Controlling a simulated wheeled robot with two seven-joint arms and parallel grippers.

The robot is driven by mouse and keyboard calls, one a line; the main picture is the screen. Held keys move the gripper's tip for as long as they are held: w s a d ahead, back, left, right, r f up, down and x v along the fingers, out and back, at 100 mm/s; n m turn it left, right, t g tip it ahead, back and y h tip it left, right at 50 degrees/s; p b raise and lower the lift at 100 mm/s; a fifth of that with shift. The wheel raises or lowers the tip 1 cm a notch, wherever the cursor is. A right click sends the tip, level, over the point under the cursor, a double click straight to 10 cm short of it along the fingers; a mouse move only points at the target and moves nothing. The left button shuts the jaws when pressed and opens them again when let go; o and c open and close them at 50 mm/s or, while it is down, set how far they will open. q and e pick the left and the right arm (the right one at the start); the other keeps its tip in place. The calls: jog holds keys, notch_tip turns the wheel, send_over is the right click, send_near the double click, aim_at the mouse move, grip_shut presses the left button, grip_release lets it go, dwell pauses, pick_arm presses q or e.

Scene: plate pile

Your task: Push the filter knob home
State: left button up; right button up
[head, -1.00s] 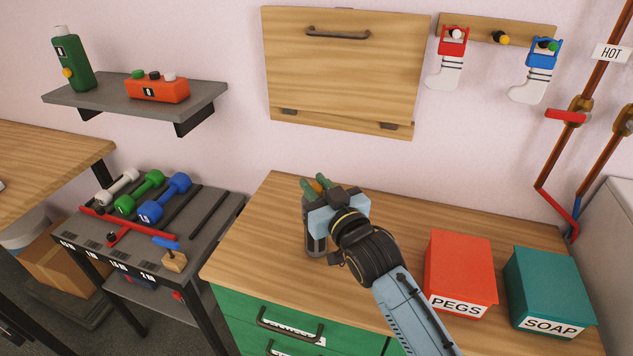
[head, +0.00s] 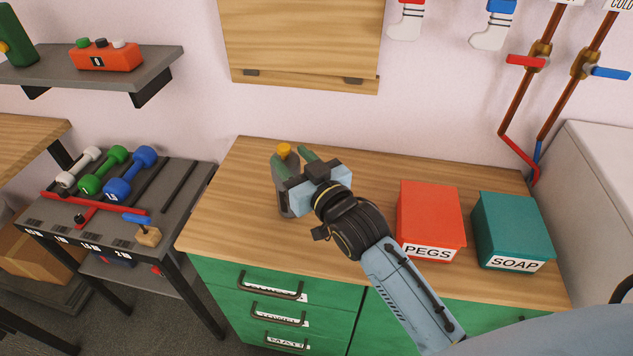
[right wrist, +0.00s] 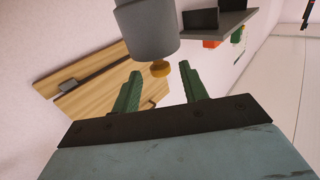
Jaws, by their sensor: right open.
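The yellow-orange filter knob (head: 284,149) sits at the top of a grey canister (head: 289,205) standing on the wooden counter. In the right wrist view, the knob (right wrist: 160,69) and the grey canister (right wrist: 147,32) also show, with the picture turned over. My right gripper (head: 291,157) is open, its two green fingers apart, with nothing gripped. In the right wrist view, the knob appears between the two fingertips (right wrist: 160,70); I cannot tell whether they touch it. The gripper hides part of the canister. My left gripper is not in view.
A red PEGS box (head: 430,216) and a teal SOAP box (head: 512,227) stand right of my arm on the wooden counter (head: 235,215). A rack (head: 183,205) with dumbbells is at the left. A grey shelf (head: 150,65) and wooden panel (head: 300,40) are above.

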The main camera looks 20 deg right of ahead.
jog(key=s+d, duration=0.1)
jog(key=s, duration=0.8)
jog(key=shift+s+d, duration=0.25)
jog(key=shift+d, duration=0.15)
